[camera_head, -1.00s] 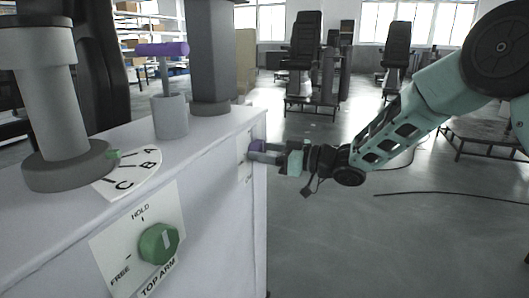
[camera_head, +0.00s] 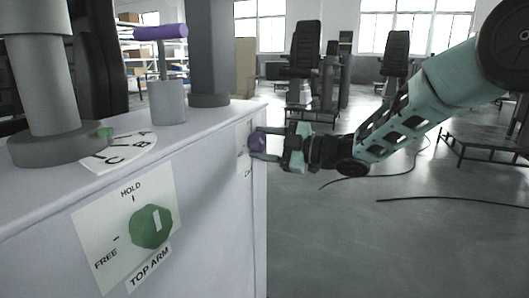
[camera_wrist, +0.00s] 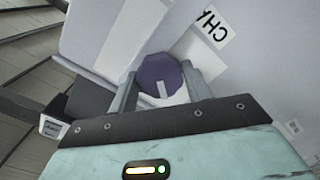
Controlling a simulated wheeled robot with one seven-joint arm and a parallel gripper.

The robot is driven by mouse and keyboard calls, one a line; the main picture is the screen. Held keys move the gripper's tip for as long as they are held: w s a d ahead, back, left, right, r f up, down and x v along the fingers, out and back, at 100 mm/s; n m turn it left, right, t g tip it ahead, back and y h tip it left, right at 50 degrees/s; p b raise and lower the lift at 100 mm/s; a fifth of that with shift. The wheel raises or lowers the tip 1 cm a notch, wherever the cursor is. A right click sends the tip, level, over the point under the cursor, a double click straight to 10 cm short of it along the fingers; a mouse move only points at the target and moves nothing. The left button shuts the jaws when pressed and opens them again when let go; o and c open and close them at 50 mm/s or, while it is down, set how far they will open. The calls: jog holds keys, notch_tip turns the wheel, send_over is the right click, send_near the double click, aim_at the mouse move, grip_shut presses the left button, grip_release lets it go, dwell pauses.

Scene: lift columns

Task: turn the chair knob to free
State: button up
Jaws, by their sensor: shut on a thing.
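In the wrist view the purple knob (camera_wrist: 163,78) has a pale pointer mark and lies between my two fingers. A label beside it begins "CHA" (camera_wrist: 212,28); the rest is cut off. My gripper (camera_head: 262,146) reaches the knob from the right and is shut on it; it also shows in the wrist view (camera_wrist: 165,88). Most of the knob's dial plate and its position words are hidden or too small to read.
A green knob (camera_head: 151,226) marked HOLD, FREE and TOP ARM is on the cabinet's (camera_head: 215,215) near side. A purple-handled lever (camera_head: 160,33) and grey columns (camera_head: 208,50) stand on top. Chairs (camera_head: 304,55) stand behind; the floor right of the cabinet is mostly open.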

jog(key=n+b, duration=0.4)
jog(key=n, duration=0.1)
jog(key=shift+f, duration=0.25)
jog(key=shift+r+n+b, duration=0.1)
jog(key=shift+n+b, duration=1.1)
jog(key=shift+n, duration=0.1)
jog(key=o, duration=1)
jog(key=shift+r, duration=0.1)
jog(key=shift+c, duration=0.2)
jog(key=shift+d, duration=0.1)
jog(key=p+v, duration=0.4)
jog(key=v, duration=1.3)
jog(key=shift+d, duration=0.15)
jog(key=shift+p, duration=0.3)
